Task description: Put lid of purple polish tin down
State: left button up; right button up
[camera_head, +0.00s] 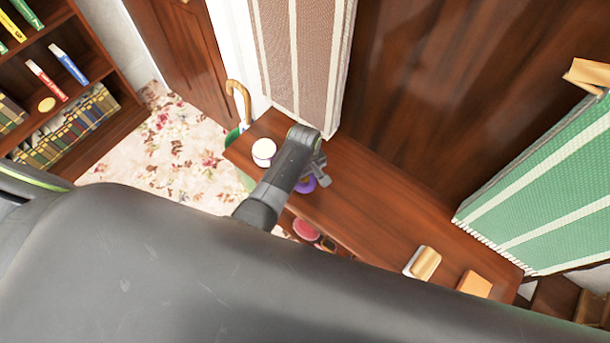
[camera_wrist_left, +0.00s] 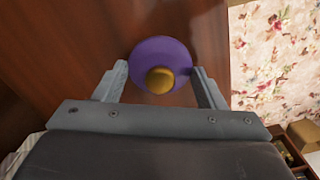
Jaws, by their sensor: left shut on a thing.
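The purple round lid (camera_wrist_left: 158,50) with a gold-brown knob (camera_wrist_left: 160,80) sits between the two fingers of my left gripper (camera_wrist_left: 161,70) in the left wrist view. My left gripper (camera_head: 316,180) is shut on it. In the head view a bit of purple (camera_head: 304,187) shows beside the gripper, low over the wooden table, mostly hidden by it. I cannot tell whether the lid touches the tabletop. No separate tin base is clearly visible. My right gripper is not in view.
The wooden table (camera_head: 375,215) has clear room right of the gripper. A white-topped round container (camera_head: 263,150) stands to the left. A wood-backed brush (camera_head: 424,263) and an orange-brown block (camera_head: 474,284) lie at the right end. A red round item (camera_head: 305,229) shows below the front edge.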

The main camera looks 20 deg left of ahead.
pick_arm(q)
jog(key=shift+w, duration=0.1)
jog(key=shift+f, duration=0.2)
jog(key=o, duration=1)
jog(key=shift+r, duration=0.1)
notch_tip(320, 180, up, 12)
jog(key=shift+r, duration=0.1)
dwell(0.3)
